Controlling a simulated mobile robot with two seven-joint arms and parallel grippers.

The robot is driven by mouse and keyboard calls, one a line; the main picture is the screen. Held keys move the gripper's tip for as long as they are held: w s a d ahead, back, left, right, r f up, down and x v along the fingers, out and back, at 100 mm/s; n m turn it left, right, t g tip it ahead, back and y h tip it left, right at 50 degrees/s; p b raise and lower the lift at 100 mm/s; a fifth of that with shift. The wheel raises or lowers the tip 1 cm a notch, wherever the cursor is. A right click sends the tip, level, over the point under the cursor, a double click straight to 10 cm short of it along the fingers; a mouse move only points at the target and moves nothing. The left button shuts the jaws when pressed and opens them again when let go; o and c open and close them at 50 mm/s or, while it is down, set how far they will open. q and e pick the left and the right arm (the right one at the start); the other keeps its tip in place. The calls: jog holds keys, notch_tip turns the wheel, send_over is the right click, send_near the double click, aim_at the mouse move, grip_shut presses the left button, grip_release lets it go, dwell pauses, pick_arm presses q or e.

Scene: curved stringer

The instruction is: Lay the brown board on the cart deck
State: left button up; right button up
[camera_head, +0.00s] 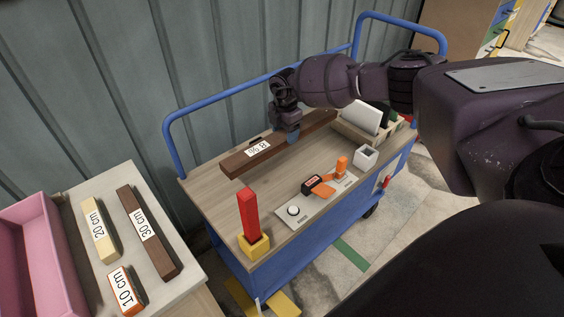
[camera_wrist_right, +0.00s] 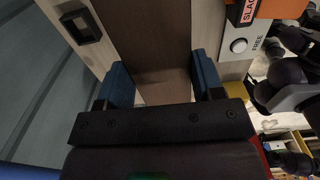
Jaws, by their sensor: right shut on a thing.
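The brown board (camera_head: 243,162) is long and dark, with a white label on its top that I read as "8 %". It lies along the back of the wooden cart deck (camera_head: 212,185), at or just above the surface; I cannot tell if its whole underside touches. My right gripper (camera_head: 293,136) is shut on the board towards its right half. In the right wrist view the board (camera_wrist_right: 155,35) runs between the two blue fingers of the right gripper (camera_wrist_right: 163,78). My left gripper is in neither view.
On the deck stand a red bar in a yellow block (camera_head: 249,220), a panel with an orange lever (camera_head: 319,190), a white cup (camera_head: 365,157) and a tray (camera_head: 350,131). A blue rail (camera_head: 240,91) runs behind. The left table holds a 30 cm bar (camera_head: 148,235) and a pink bin (camera_head: 40,245).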

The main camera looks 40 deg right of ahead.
jog(key=b, duration=0.2)
send_near(284, 168)
jog(key=shift+s, duration=0.1)
notch_tip(284, 168, down, 6)
jog(key=shift+s+r+b, duration=0.1)
jog(key=shift+r+b, duration=0.1)
jog(key=shift+b, duration=0.55)
jog(key=shift+f, duration=0.25)
jog(key=shift+r, duration=0.25)
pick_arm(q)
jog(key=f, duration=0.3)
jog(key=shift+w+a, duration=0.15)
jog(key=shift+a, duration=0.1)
pick_arm(e)
jog(key=shift+f, duration=0.1)
jog(key=shift+f, duration=0.1)
jog(key=o, duration=1.2)
jog(key=shift+o, duration=0.4)
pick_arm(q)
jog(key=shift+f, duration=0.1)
